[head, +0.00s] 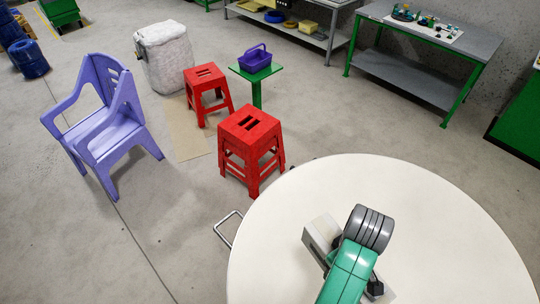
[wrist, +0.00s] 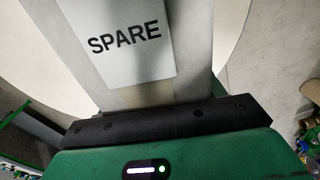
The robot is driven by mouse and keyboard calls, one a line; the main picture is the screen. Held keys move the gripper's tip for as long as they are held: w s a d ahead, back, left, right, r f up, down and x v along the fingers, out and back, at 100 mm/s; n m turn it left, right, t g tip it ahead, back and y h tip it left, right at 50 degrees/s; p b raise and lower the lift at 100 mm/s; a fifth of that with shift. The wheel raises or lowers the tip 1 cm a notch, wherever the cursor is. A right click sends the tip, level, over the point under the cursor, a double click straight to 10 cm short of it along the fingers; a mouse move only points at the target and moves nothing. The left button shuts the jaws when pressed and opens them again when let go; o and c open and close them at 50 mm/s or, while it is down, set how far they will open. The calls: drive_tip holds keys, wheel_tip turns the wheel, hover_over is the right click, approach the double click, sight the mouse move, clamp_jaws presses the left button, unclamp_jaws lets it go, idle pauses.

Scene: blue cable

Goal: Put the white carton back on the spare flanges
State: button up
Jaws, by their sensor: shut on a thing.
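A pale grey-white carton (head: 321,233) is on or just above the round white table (head: 290,205), partly hidden by my arm. In the wrist view a pale carton (wrist: 195,70) with a white label reading SPARE fills the upper middle, close in front of my gripper (wrist: 165,118). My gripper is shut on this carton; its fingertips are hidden. In the head view my green and grey wrist covers the contact. I cannot tell whether the carton touches the table, nor pick out separate spare flanges.
The table's left and far parts are clear. Beyond it stand two red stools (head: 250,140), a lilac chair (head: 100,135), a green stand with a purple basket (head: 255,60) and a grey workbench (head: 430,40). A small black item (head: 375,287) shows beside my arm.

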drive_tip(key=w+r+p, duration=0.1)
drive_tip(key=r, duration=0.4)
drive_tip(key=w+r+m+p, duration=0.1)
drive_tip(key=r, duration=0.4)
drive_tip(key=w+a+r+m+p, duration=0.1)
drive_tip(key=w+r+p, duration=0.1)
drive_tip(key=r, duration=0.3)
drive_tip(key=a+r+m+p, duration=0.2)
drive_tip(key=a+r+p, duration=0.15)
drive_tip(key=r, duration=0.65)
drive_tip(key=s+a+r+m+p, duration=0.1)
drive_tip(key=s+a+r+p, duration=0.1)
drive_tip(key=a, duration=0.4)
drive_tip(key=s+a+r+m+p, duration=0.1)
drive_tip(key=s+a+r+p, duration=0.2)
drive_tip(key=a+r, duration=0.3)
drive_tip(key=shift+s+a+r+p, duration=0.35)
drive_tip(key=shift+r+p, duration=0.25)
drive_tip(key=shift+p, duration=0.05)
